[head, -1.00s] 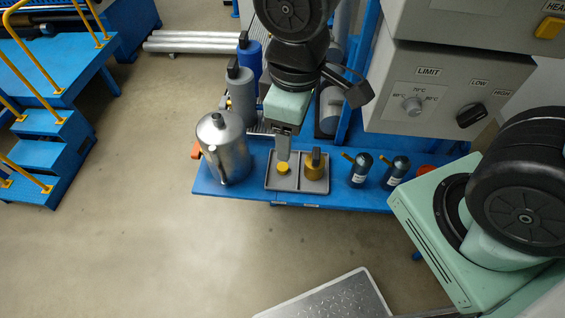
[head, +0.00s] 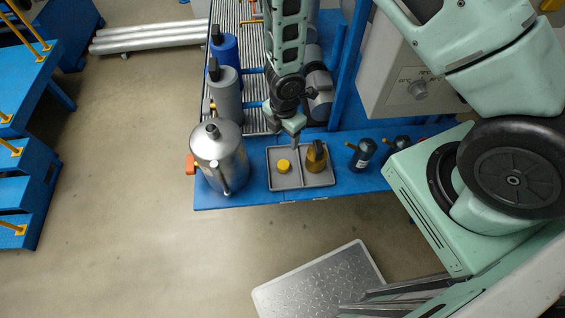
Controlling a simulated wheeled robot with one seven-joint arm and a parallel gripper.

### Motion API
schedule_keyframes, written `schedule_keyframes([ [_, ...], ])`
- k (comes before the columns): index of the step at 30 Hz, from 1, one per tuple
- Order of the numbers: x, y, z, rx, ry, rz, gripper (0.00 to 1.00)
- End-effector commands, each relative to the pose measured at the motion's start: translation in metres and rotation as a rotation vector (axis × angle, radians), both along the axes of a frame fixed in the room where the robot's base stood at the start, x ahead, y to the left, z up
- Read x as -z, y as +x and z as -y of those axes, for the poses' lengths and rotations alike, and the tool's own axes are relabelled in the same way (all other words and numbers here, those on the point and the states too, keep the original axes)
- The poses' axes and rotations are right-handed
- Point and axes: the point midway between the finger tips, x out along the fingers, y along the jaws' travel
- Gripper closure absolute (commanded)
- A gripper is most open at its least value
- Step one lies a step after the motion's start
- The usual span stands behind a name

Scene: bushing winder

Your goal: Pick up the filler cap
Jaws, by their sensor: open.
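The grey two-compartment tray (head: 288,186) sits on the blue bench. Its left compartment holds a small round yellow cap (head: 283,165). Its right compartment holds a taller brass-coloured cap (head: 316,158) with a dark upright part. I cannot tell by looks alone which of the two is the filler cap. My gripper (head: 296,143) points down at the tray's back edge, between the two caps and close to the brass one. Its jaws are open and hold nothing visible; the fingers are small and partly hidden by the wrist.
A silver can (head: 219,158) with a spout stands left of the tray. Dark bottles (head: 362,154) stand to its right. Grey and blue cylinders (head: 226,92) stand behind, left of my arm. A grey control box (head: 400,80) overhangs the bench at right.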

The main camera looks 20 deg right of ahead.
Motion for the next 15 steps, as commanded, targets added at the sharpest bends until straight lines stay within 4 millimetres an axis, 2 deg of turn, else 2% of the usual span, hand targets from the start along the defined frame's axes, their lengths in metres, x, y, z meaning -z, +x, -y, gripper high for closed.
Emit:
schedule_keyframes([
  [15, 0.073, 0.000, 0.000, 0.002, -0.001, 0.001, 0.37],
])
